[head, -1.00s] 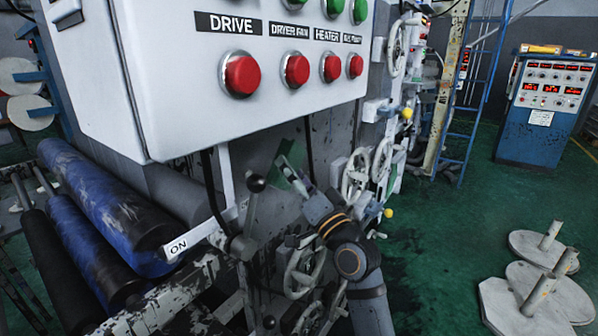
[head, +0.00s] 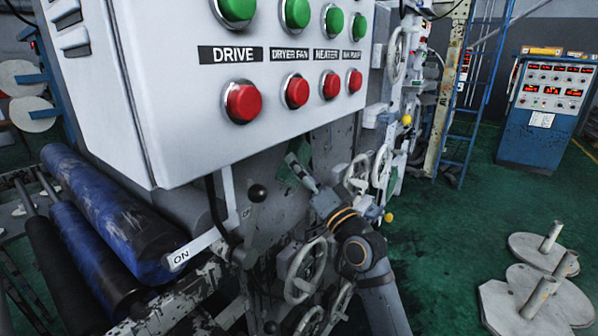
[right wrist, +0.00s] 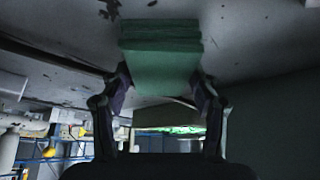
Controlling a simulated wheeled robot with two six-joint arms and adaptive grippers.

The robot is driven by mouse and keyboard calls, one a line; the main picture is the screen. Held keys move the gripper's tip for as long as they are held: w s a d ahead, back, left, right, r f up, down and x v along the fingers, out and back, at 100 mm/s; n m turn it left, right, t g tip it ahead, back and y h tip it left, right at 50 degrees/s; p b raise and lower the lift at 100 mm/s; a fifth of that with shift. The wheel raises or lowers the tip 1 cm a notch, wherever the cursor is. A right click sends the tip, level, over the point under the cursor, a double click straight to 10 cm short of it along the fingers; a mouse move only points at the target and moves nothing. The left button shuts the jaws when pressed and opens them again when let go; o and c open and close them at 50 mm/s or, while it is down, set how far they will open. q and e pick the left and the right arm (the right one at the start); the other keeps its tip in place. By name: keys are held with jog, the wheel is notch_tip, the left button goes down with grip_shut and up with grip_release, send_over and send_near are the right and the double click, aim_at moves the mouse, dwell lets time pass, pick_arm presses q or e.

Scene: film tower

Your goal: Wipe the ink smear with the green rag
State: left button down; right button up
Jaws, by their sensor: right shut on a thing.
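The green rag (right wrist: 160,62) is a folded block between the two fingers of my right gripper (right wrist: 160,88) in the right wrist view, shut on it. The rag's far end is at or close to a grey machine panel; I cannot tell if it touches. In the head view the right gripper (head: 297,165) is beside the machine's grey side, below the button box, with a little of the rag (head: 290,179) showing. Dark specks (right wrist: 109,8) mark the panel above left of the rag; I cannot tell if they are the ink smear. My left gripper is out of view.
A white button box (head: 170,120) overhangs the arm. Handwheels (head: 300,270) and a black-knobbed lever (head: 256,195) crowd around it. Blue-stained rollers (head: 110,215) lie at left. Round bases with posts (head: 540,285) stand on the green floor at right.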

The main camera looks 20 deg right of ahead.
aim_at(308, 163)
jog(key=shift+w+d+f, duration=0.1)
jog(key=shift+w+d, duration=0.9)
jog(key=shift+d, duration=0.25)
jog(key=shift+b, duration=0.35)
jog(key=w+d+b, duration=0.3)
jog(key=d+b, duration=0.1)
jog(key=d, duration=0.1)
jog(key=shift+w, duration=0.4)
jog(key=shift+a, duration=0.1)
